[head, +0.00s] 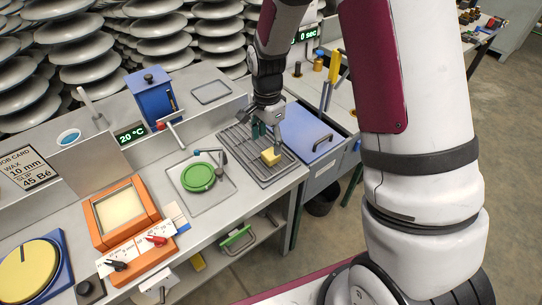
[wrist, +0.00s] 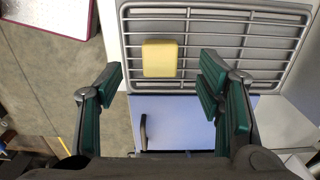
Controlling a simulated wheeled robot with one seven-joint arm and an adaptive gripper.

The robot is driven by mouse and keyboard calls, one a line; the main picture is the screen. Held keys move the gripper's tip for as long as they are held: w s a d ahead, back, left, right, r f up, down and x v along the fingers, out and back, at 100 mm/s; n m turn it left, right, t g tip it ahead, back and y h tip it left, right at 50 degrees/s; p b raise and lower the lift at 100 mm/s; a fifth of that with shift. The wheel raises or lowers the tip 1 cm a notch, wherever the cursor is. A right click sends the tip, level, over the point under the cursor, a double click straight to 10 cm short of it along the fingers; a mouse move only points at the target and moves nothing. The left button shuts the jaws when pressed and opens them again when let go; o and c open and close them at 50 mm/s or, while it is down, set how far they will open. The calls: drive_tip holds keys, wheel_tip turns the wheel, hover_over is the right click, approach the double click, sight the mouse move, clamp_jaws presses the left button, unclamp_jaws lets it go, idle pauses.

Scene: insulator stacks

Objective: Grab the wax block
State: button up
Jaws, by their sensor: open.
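The yellow wax block (head: 271,157) sits on a grey wire rack (head: 262,178) at the right end of the bench in the head view. In the wrist view the wax block (wrist: 160,58) lies on the rack's bars (wrist: 222,27), between and a little beyond my fingertips. My gripper (head: 265,132) is above the rack, just behind the block in the head view. Its green-padded fingers (wrist: 158,75) are wide apart in the wrist view, with nothing between them and no visible contact with the block.
A blue lid with a dark handle (head: 312,138) is right of the rack. A green disc (head: 198,177) on a tray, an orange frame (head: 122,212) and a blue device (head: 152,95) stand to the left. A raised ledge runs behind the rack.

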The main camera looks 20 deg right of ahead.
sight(271, 153)
drive_tip(key=shift+w+d+f+p, duration=0.15)
drive_tip(key=shift+d+f, duration=0.1)
drive_tip(key=shift+f, duration=1.4)
drive_tip(key=shift+d+f+p, duration=0.15)
drive_tip(key=shift+d+f, duration=0.1)
drive_tip(key=shift+f, duration=1.4)
drive_tip(key=shift+c, duration=0.2)
drive_tip(key=c, duration=1.2)
